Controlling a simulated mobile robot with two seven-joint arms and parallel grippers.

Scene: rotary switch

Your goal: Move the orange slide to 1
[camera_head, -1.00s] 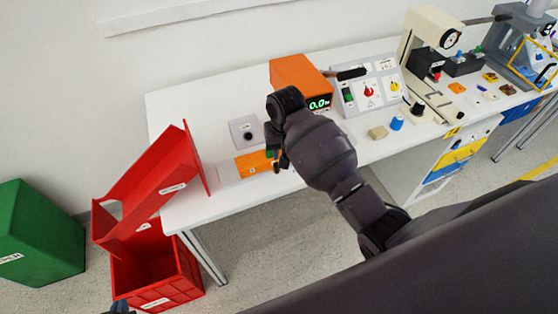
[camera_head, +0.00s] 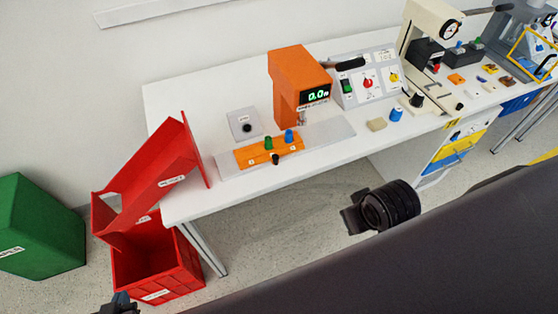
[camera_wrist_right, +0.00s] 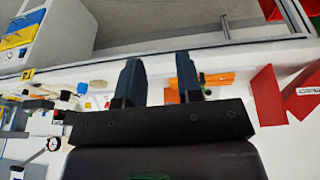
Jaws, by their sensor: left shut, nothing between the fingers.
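The orange slide (camera_head: 254,156) is a flat orange plate on a pale rail (camera_head: 228,167) near the table's front edge. It carries a green knob (camera_head: 268,142), a blue knob (camera_head: 289,136) and a black knob (camera_head: 275,159). No readable 1 shows in the head view. My left gripper (camera_head: 118,303) shows only as a dark tip at the bottom left, well away from the slide; it is shut and empty. My right gripper (camera_wrist_right: 159,80) is open in the right wrist view, its two dark fingers apart with nothing held. A dark part of my right arm hangs before the table, apart from the slide.
An orange device (camera_head: 290,70) with a green display stands behind the rail. A grey plate with a black button (camera_head: 246,128) lies left of it. A switch panel (camera_head: 368,84) is to the right. A red chute (camera_head: 160,182) and red crate (camera_head: 198,282) flank the table's left end.

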